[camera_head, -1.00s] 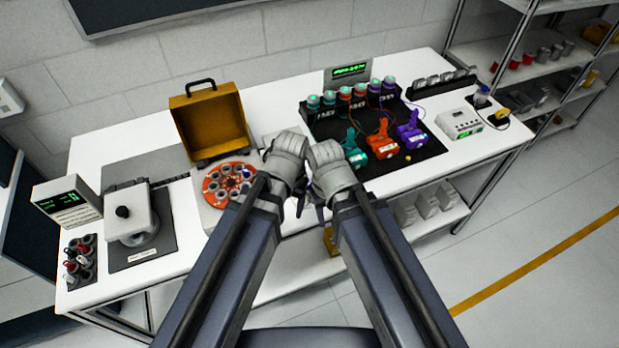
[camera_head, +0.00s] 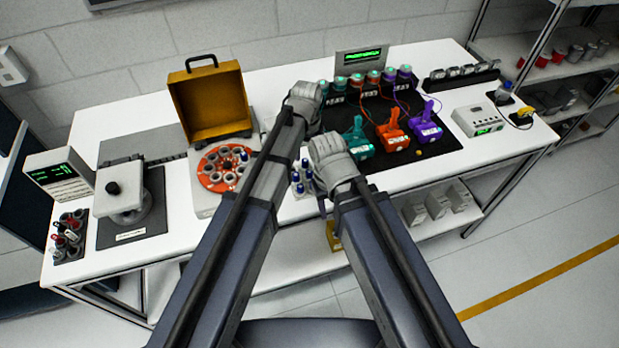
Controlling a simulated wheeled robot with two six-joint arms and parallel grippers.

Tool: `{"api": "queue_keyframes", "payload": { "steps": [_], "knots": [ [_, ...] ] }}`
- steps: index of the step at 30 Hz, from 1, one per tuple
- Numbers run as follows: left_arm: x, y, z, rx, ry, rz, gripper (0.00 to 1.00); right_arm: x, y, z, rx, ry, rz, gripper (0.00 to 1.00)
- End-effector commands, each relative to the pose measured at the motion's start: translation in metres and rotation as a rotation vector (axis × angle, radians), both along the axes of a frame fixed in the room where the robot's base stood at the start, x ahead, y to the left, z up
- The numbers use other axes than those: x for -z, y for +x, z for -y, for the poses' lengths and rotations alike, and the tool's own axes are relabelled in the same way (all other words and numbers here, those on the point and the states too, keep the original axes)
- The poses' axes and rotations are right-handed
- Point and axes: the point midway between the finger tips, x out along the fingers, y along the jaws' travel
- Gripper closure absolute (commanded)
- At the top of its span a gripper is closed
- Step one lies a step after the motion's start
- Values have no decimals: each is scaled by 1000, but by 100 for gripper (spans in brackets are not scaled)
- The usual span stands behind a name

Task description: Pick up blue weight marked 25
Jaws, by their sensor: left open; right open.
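Several small blue-topped pieces (camera_head: 300,180) stand on the white table between my two forearms, partly hidden by them. Their markings are too small to read, so I cannot tell which one is marked 25. My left gripper (camera_head: 306,98) is open, above the table behind these pieces, near the left end of the black mat. My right gripper (camera_head: 330,150) is open, just right of and above the blue-topped pieces. Its fingertips are hard to make out, and I see nothing held in either gripper.
An open yellow case (camera_head: 212,105) and an orange round tray (camera_head: 222,180) with grey cups stand left of my arms. Teal, red and purple clamp-like devices (camera_head: 394,132) stand on the black mat (camera_head: 435,150). A white box (camera_head: 482,120) is at the right.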

Motion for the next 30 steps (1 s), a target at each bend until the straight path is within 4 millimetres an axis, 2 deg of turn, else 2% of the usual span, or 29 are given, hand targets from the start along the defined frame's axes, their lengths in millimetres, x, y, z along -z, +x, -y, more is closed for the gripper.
{"api": "queue_keyframes", "payload": {
  "steps": [8, 18, 21, 29, 30],
  "knots": [
    [8, -1, 1, 0, 0, 0, 38, 8, 0, 0, 0, 0, 0, 50],
    [48, -6, 6, -1, 0, 0, 38, 48, 0, 0, 1, 0, 0, 50],
    [54, -6, 6, -1, 0, 0, 38, 54, 0, 0, 1, 0, 0, 50],
    [53, -6, 6, -1, 0, 0, 38, 53, 0, 0, 1, 0, 0, 50],
    [53, -6, 6, -1, 0, 0, 42, 53, 0, 0, 1, 0, 0, 50]
  ]
}}
